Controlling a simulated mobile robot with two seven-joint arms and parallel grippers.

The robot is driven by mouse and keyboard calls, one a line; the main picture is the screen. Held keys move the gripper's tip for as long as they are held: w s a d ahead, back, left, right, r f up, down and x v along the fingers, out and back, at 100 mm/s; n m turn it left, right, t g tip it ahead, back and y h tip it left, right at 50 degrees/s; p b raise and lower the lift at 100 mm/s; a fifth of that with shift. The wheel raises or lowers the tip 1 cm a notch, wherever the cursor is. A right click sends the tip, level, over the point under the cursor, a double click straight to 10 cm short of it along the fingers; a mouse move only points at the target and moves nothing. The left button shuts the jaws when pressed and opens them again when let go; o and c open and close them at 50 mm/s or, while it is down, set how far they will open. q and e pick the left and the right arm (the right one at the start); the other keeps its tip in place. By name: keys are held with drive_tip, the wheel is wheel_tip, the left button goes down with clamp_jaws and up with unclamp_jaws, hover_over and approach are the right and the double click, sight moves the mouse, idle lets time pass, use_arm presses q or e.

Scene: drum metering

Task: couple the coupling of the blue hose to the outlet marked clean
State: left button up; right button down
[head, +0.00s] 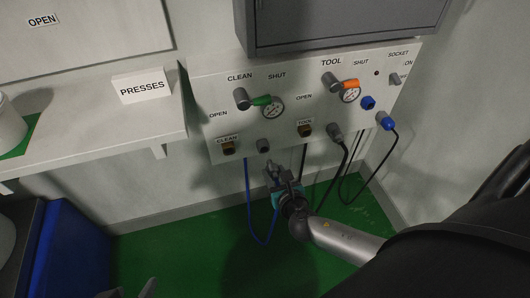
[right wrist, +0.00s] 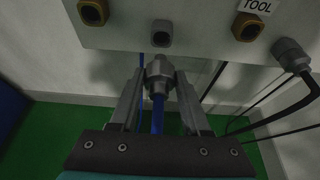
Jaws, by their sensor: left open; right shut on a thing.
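The outlet marked clean (head: 228,148) is a brown-gold fitting at the lower left of the wall panel; it also shows at the upper left of the right wrist view (right wrist: 93,12). My right gripper (head: 278,178) is shut on the grey metal coupling (right wrist: 159,70) of the blue hose (head: 249,212). The coupling points up, apart from the panel, below a grey stub (right wrist: 161,34) and right of the clean outlet. The hose runs down between the fingers (right wrist: 158,115). My left gripper (head: 140,289) is partly in view at the bottom edge, open and away from the panel.
The tool outlet (head: 305,130) is to the right, beside a grey connector (head: 335,132) on a black hose. A blue connector (head: 386,122) hangs on another cable. A white shelf (head: 90,130) is at left, a grey cabinet (head: 340,22) above. The green floor below is mostly clear.

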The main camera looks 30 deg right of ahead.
sight(276, 179)
drive_tip(key=shift+s+a, duration=0.2)
drive_tip(key=shift+s, duration=0.65)
drive_tip(key=shift+s+a, duration=0.2)
drive_tip(key=shift+s, duration=0.6)
use_arm(q)
drive_tip(key=shift+r, duration=0.2)
wheel_tip(276, 179, down, 5)
drive_tip(key=s+a+g+y, duration=0.1)
drive_tip(key=s+a+g, duration=0.1)
drive_tip(key=shift+s+a+g+p, duration=0.15)
drive_tip(key=shift+a+g+p, duration=0.15)
drive_tip(key=shift+p, duration=0.15)
use_arm(e)
drive_tip(key=w+a+r+m+y, duration=0.1)
drive_tip(key=a+m, duration=0.1)
drive_tip(key=a, duration=0.3)
drive_tip(key=w+a+r+m+t+y, duration=0.1)
drive_tip(key=w+a+r+m+y, duration=0.1)
drive_tip(key=a, duration=0.2)
drive_tip(key=shift+w+a, duration=0.15)
drive_tip(key=shift+a, duration=0.2)
use_arm(q)
drive_tip(key=shift+f, duration=0.15)
use_arm(e)
drive_tip(key=w, duration=0.2)
drive_tip(key=w+d, duration=0.1)
drive_tip(key=w, duration=0.2)
drive_tip(key=shift+w+d, duration=0.2)
drive_tip(key=shift+w, duration=0.1)
